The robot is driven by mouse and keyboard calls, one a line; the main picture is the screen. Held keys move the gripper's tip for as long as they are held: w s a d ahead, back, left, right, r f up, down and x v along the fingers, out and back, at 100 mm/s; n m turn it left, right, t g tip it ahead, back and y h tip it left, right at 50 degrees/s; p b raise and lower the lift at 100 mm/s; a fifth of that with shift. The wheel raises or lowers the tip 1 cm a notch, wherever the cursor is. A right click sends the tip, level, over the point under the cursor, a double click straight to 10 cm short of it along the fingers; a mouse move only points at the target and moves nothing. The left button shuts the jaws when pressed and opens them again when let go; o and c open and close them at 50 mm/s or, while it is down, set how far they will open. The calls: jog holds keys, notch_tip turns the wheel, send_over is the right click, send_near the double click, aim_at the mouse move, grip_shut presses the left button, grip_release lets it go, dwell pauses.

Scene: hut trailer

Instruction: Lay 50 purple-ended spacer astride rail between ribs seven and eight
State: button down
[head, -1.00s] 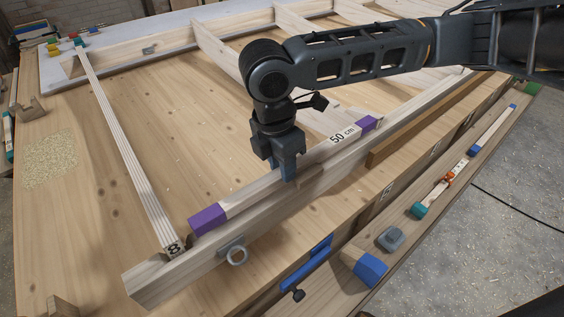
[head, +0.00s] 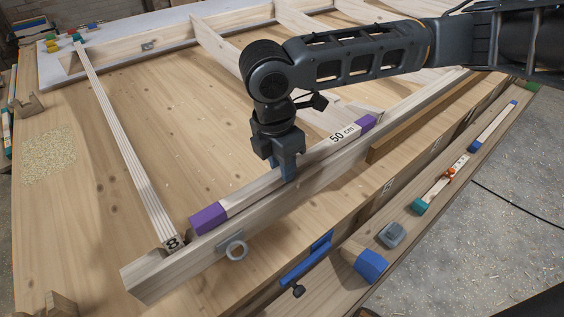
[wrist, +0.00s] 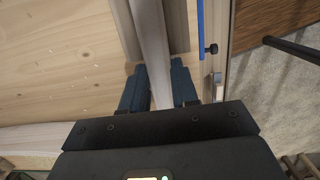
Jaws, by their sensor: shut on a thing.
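The 50 cm spacer (head: 260,190) is a pale bar with purple ends and a "50 cm" label. My gripper (head: 289,178) is shut on it near its middle; the wrist view shows the bar (wrist: 150,40) between the fingers. The spacer runs lengthwise along the near rail (head: 150,278), at or just above its top; I cannot tell whether it touches. Its near purple end is close to rib eight (head: 122,140), marked "8". Its far purple end is near another rib (head: 215,45), partly behind my arm; no number is readable on it.
The board between the ribs is clear.

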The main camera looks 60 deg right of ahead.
jog(key=shift+f, duration=0.55)
jog(key=c, duration=0.8)
grip_release()
jog(key=shift+w+a+r, duration=0.1)
jog(key=shift+a+r, duration=0.05)
jog(key=shift+r, duration=1.15)
jog(key=shift+a+r, duration=0.2)
jog(key=shift+r, duration=1.05)
jog(key=shift+w+a+r, duration=0.1)
jog(key=shift+a+r, duration=0.05)
jog(key=shift+r, duration=1.15)
jog(key=shift+a, duration=0.1)
